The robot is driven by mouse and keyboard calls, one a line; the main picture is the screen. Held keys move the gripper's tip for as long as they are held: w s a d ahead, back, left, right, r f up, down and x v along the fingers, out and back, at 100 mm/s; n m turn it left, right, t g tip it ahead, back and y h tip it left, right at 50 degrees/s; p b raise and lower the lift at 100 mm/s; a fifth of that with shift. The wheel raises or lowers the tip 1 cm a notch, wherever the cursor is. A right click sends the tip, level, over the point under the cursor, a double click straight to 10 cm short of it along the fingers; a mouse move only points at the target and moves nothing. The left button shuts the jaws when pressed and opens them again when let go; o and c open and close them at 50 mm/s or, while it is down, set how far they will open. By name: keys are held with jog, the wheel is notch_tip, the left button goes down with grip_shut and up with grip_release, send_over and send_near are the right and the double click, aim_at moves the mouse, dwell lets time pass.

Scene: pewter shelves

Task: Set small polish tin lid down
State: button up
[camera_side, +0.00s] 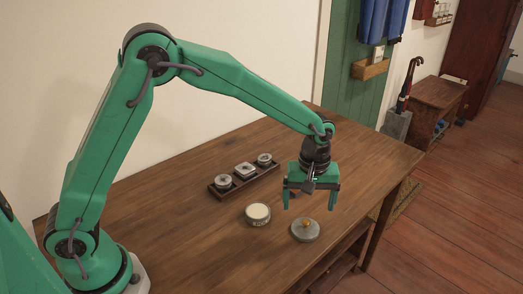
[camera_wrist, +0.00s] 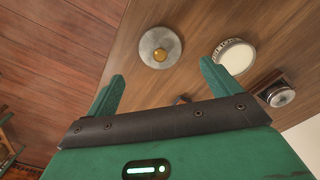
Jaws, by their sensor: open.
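The small polish tin lid (camera_side: 305,231), a grey disc with a brass-coloured knob, lies on the wooden table (camera_side: 180,215) near its front edge. It also shows in the wrist view (camera_wrist: 160,47), beyond my fingertips. An open round tin (camera_side: 258,213) with pale contents stands just left of the lid, apart from it; it shows in the wrist view too (camera_wrist: 234,56). My gripper (camera_side: 312,204) is open and empty, above the table and above the lid. In the wrist view its two fingers (camera_wrist: 163,88) are spread wide with nothing between them.
A dark tray (camera_side: 254,183) with three small tins stands farther back on the table. The table's right edge and front edge lie near the lid. The table right of my gripper is clear. An umbrella stand (camera_side: 397,124) and a wooden cabinet (camera_side: 437,103) stand beyond on the floor.

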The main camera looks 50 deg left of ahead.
aim_at(305, 221)
notch_tip(305, 221, up, 5)
dwell(0.3)
dwell(0.5)
jog(key=s+a+r+m+t, duration=0.3)
jog(key=s+a+r+m, duration=0.1)
jog(key=s+a+r, duration=0.65)
jog(key=s+a+r+m+t, duration=0.1)
jog(key=s+a+m, duration=0.4)
jog(key=s, duration=0.8)
jog(key=shift+a+t, duration=0.25)
jog(key=shift+t, duration=0.55)
